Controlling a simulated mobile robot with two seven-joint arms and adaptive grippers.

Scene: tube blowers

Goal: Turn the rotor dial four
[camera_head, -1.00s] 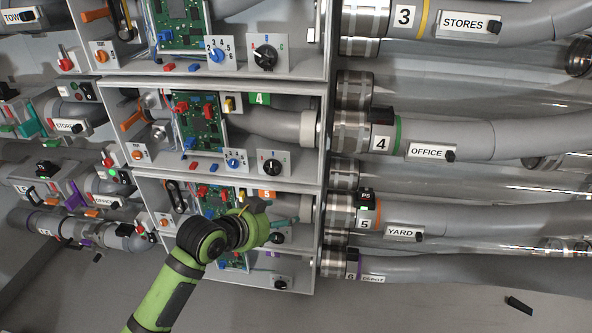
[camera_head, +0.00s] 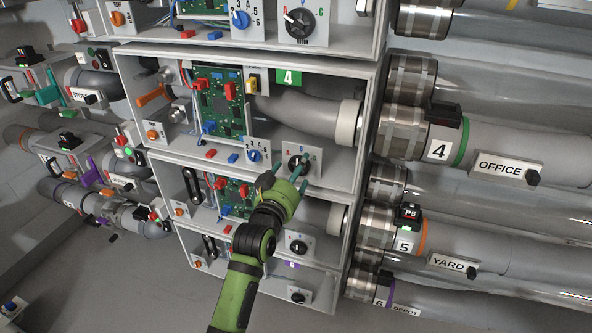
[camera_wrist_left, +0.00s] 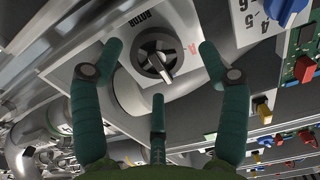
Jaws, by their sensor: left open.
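Rotor dial four is a black round knob (camera_head: 298,162) on a white plate at the lower right of the box with the green 4 tag (camera_head: 289,77). In the left wrist view the dial (camera_wrist_left: 155,57) has a light bar across it, beside the word ROTOR and a red letter. My left gripper (camera_head: 288,175) is at this dial, its teal fingers spread. In the left wrist view the open gripper (camera_wrist_left: 160,48) has fingertips on both sides of the dial and a third below it; I cannot tell whether they touch. My right gripper is not in view.
A blue selector knob (camera_head: 254,156) sits left of the dial, and a green circuit board (camera_head: 220,100) stands further left in the box. The box's right wall and grey pipes lie to the right. Box five's similar black dial (camera_head: 298,246) is below.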

